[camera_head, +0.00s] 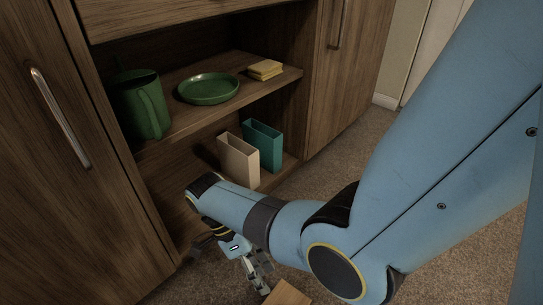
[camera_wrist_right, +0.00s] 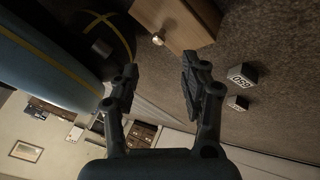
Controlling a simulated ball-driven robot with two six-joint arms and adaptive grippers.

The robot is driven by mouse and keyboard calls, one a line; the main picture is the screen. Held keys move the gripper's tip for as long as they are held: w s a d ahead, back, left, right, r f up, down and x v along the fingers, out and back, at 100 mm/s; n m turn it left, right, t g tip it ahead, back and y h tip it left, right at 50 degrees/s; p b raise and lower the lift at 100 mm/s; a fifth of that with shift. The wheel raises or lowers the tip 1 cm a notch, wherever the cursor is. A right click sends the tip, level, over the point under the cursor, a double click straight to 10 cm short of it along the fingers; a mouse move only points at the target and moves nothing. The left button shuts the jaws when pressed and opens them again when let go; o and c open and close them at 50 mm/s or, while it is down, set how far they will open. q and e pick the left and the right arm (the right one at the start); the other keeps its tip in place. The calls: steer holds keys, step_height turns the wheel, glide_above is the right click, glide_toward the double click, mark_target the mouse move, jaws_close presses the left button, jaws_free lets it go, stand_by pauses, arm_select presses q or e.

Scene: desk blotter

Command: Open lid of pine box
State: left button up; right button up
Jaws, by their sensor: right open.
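The pine box (camera_wrist_right: 178,20) is at the top of the right wrist view, with a small pale knob (camera_wrist_right: 158,39) near its lower left side. I cannot tell how its lid sits, as the box is cut off by the frame. In the head view a corner of a light wooden thing, probably the same box (camera_head: 288,296), shows at the bottom edge. My right gripper (camera_wrist_right: 158,80) is open and empty, its fingers apart, with the knob beyond the gap between them. It also shows in the head view (camera_head: 252,268), low and pointing down. My left gripper is out of view.
A wooden cabinet (camera_head: 85,210) stands on the left, its open shelves holding a green pitcher (camera_head: 146,108), a green plate (camera_head: 208,89), yellow sponges (camera_head: 265,69), and beige (camera_head: 238,161) and teal (camera_head: 264,146) holders. Two small marked blocks (camera_wrist_right: 242,74) (camera_wrist_right: 237,103) lie right of the gripper.

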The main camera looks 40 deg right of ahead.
steer(key=v, duration=0.5)
steer(key=shift+w+r, duration=0.15)
steer(key=shift+r, duration=0.1)
